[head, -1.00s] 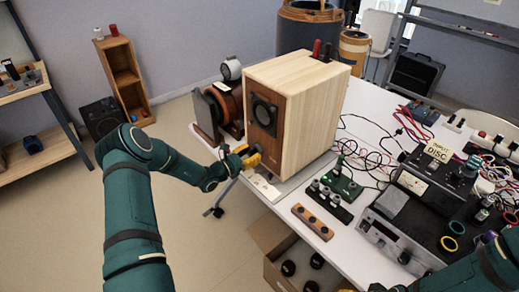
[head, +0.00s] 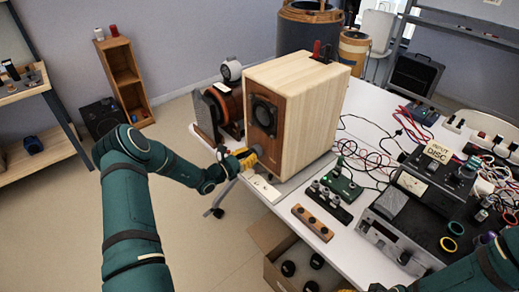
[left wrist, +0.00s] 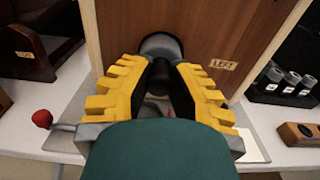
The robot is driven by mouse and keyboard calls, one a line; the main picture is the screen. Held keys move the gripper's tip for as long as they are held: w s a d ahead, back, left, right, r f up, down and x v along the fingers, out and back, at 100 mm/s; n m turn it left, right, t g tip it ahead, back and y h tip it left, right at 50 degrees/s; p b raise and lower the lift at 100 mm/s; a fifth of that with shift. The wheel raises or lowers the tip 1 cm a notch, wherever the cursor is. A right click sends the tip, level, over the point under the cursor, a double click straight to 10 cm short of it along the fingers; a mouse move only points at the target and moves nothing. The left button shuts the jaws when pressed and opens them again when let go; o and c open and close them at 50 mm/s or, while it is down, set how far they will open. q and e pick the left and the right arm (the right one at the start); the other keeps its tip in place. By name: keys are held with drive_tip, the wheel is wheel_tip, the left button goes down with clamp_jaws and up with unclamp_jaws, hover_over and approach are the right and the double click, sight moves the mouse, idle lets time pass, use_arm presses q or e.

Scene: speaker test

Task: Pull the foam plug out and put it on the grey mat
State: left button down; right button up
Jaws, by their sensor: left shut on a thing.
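The wooden speaker (head: 315,110) stands on the table with its brown front panel facing left. My left gripper (head: 242,161) is at the lower part of that panel. In the left wrist view its yellow fingers (left wrist: 160,85) are closed on the dark foam plug (left wrist: 160,72), just in front of the dark round port (left wrist: 160,43). I cannot tell whether the plug's inner end is still inside the port. The grey mat (head: 292,184) appears to be the flat sheet showing beside the speaker's base. My right arm shows at the lower right, without a clear view of its gripper.
A white strip (head: 264,189) lies at the table's front edge. A green circuit board (head: 342,186), a wooden block with black knobs (head: 312,222) and loose cables stand right of the speaker. An orange-and-black device (head: 222,108) is to its left. An open cardboard box (head: 285,262) is below.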

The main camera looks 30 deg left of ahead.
use_arm(q)
drive_tip(key=p+v, duration=0.2)
drive_tip(key=v, duration=0.5)
idle(1.3)
